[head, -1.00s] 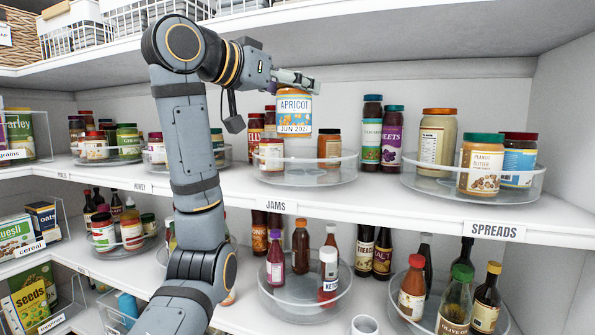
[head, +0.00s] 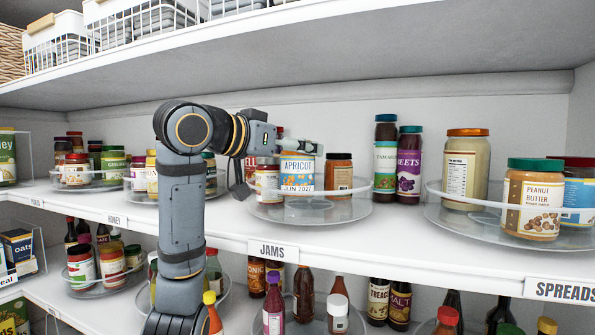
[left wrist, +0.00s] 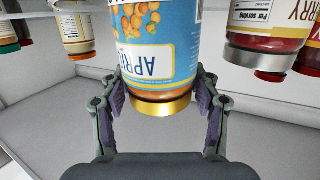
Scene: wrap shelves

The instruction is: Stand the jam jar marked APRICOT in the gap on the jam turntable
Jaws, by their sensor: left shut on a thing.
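The APRICOT jam jar (head: 297,172) has a blue label, and its gold lid shows in the left wrist view (left wrist: 161,108). My left gripper (head: 299,147) is shut on the jar near its lid, with one finger on each side. The jar is upright over the clear round jam turntable (head: 318,214), between a pale-labelled jar (head: 267,182) on its left and a dark-lidded jar (head: 338,173) on its right. Its base is about level with theirs; I cannot tell whether it touches the turntable floor. My right gripper is not in view.
The JAMS label (head: 273,250) is on the shelf edge in front. Tall TAMARI and BEETS containers (head: 409,165) stand right of the turntable. The spreads turntable (head: 462,224) is further right. Another shelf (head: 400,75) runs above. Bare shelf lies in front of the jam turntable.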

